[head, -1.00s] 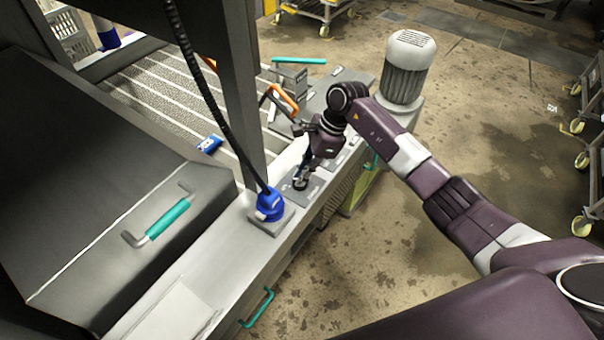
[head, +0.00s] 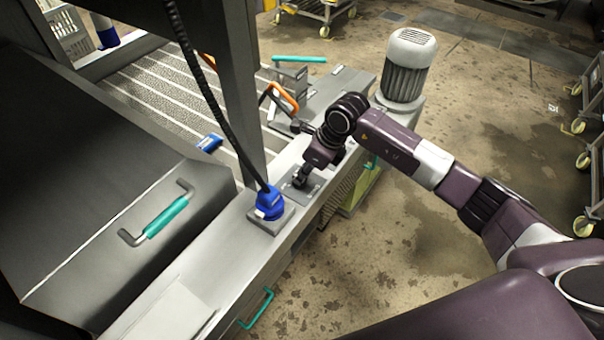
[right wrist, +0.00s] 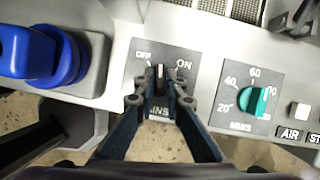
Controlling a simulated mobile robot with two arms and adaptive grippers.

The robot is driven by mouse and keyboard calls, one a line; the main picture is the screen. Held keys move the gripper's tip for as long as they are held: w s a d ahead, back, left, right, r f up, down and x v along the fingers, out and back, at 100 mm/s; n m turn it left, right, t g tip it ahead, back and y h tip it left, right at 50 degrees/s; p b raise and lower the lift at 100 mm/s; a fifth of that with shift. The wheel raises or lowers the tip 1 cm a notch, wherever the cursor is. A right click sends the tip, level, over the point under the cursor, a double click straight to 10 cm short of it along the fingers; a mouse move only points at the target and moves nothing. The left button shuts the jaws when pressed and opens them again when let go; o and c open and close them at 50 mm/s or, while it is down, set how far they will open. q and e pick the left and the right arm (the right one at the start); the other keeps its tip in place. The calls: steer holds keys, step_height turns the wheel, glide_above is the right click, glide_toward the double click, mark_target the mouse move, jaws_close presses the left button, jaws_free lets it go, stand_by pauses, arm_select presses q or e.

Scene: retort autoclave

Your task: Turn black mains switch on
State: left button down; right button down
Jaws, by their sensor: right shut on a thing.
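The black mains switch (right wrist: 160,78) sits on a grey plate (right wrist: 133,72) marked OFF at left and ON at right. Its upper end points roughly between the two labels. My right gripper (right wrist: 161,100) is shut on the switch, one finger on each side, and the fingers partly cover the lower label. In the head view my right gripper (head: 299,184) reaches down onto the switch plate (head: 304,196) on the steel ledge, and the switch itself is hidden there. My left gripper is not in view.
A blue plug (head: 269,203) with a black cable stands left of the switch. A teal knob (right wrist: 255,103) marked with numbers and a pale button (right wrist: 299,111) lie right of it. An orange handle (head: 284,98) and a grey motor (head: 407,66) are farther back.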

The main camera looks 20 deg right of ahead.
steer(key=m, duration=0.2)
steer(key=m+t+h+b, duration=0.1)
steer(key=m, duration=0.1)
steer(key=shift+a+m+h, duration=0.1)
steer(key=shift+m+h, duration=0.2)
steer(key=m+h+b, duration=0.1)
steer(key=m+b, duration=0.1)
steer(key=m, duration=0.1)
steer(key=shift+a, duration=0.1)
steer(key=shift+m+h+b, duration=0.7)
steer(key=shift+m, duration=0.9)
steer(key=c, duration=2)
jaws_free()
steer(key=shift+s, duration=0.1)
steer(key=shift+r, duration=0.1)
steer(key=v, duration=1.2)
steer(key=shift+s, duration=0.1)
